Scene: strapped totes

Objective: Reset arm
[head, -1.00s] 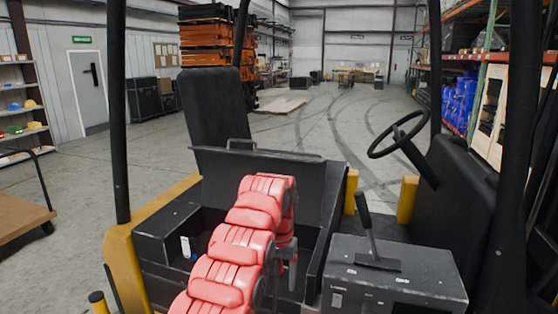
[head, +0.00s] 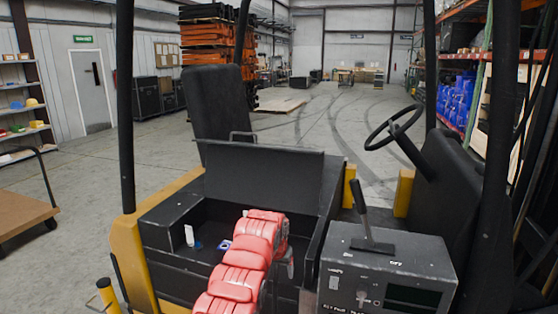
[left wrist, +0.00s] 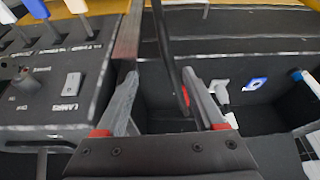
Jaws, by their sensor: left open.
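My red left arm reaches up from the bottom of the head view. Its left gripper (head: 284,266) hangs at the arm's far end, over the open black compartment (head: 262,178) of the vehicle, and is partly hidden by the arm. In the left wrist view my left gripper (left wrist: 163,88) has its two grey fingers spread apart. Nothing is held between them; a dark bar passes behind the gap. My right gripper is not in view.
The compartment holds a white item (head: 189,236) and a blue-and-white item (head: 224,245). A control box (head: 385,275) with a lever (head: 364,222) stands right of my arm. A steering wheel (head: 394,128), a seat back (head: 215,103) and dark posts (head: 125,110) surround it.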

